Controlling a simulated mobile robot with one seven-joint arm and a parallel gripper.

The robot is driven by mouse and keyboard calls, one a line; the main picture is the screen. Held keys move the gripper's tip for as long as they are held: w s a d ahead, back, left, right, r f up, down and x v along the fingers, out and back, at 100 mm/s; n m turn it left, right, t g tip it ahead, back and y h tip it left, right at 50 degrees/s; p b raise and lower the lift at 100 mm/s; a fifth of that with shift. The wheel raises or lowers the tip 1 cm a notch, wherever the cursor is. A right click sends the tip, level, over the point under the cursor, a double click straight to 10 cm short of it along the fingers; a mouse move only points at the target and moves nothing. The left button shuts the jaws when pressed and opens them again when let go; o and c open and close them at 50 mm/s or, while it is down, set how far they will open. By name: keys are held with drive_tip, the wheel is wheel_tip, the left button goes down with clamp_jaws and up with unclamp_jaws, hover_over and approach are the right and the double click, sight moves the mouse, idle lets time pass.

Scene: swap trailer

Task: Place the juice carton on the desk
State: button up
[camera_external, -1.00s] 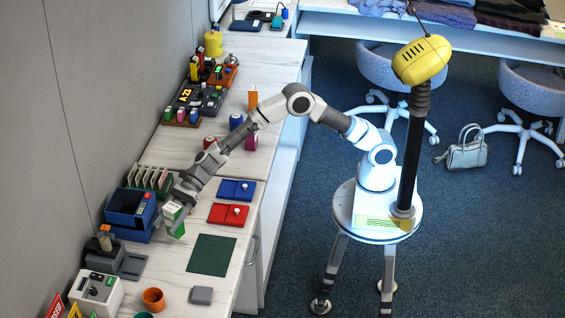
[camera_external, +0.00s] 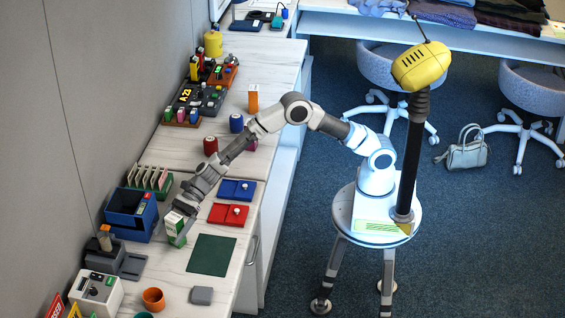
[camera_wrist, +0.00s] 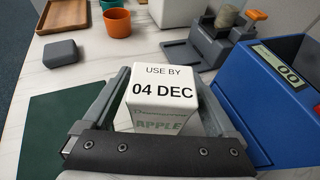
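The juice carton (camera_external: 176,226) is white and green and looks about upright over the desk (camera_external: 171,264), between the blue bin and the dark green mat. In the wrist view its white top (camera_wrist: 162,90) faces me and reads "USE BY 04 DEC", with "APPLE" on the side below. My gripper (camera_external: 180,231) has its fingers on either side of the carton and appears shut on it. The fingertips are partly hidden by the carton. I cannot tell whether its underside touches the desk.
The dark green mat (camera_external: 212,255) lies to the right of the carton. The blue bin (camera_external: 133,213) stands close on its left. A red tray (camera_external: 224,216) and a blue tray (camera_external: 231,187) lie farther back. An orange cup (camera_external: 153,299) and a grey block (camera_external: 201,295) are in front.

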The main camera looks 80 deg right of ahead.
drive_tip(key=shift+r, duration=0.3)
drive_tip(key=p+v, duration=0.2)
drive_tip(key=v, duration=1)
drive_tip(key=shift+f, duration=0.1)
